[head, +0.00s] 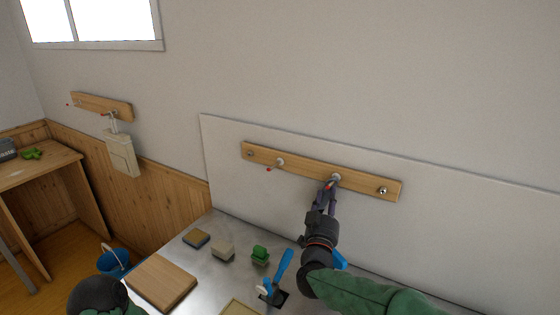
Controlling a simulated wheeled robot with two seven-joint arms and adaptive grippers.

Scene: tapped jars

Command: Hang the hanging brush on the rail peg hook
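The rail (305,168) is a wooden strip on a pale wall panel, with two white pegs between end screws. Its right peg (337,177) has a red tip; the left peg (280,162) also has one. My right gripper (327,187) reaches up to the right peg, its fingertips at or just below the red tip. The fingers are close together, and I cannot tell if something is between them. A blue piece (341,259) shows behind my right wrist, mostly hidden; I cannot tell if it is the hanging brush. My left gripper's fingers are not in view.
The metal worktop holds a blue-handled tool (282,266), a green block (260,254), a pale block (223,249), a yellow-topped sponge (196,238) and a wooden board (163,282). A second rail (101,105) at left carries a beige hanging item (121,152). A blue bucket (114,262) stands left.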

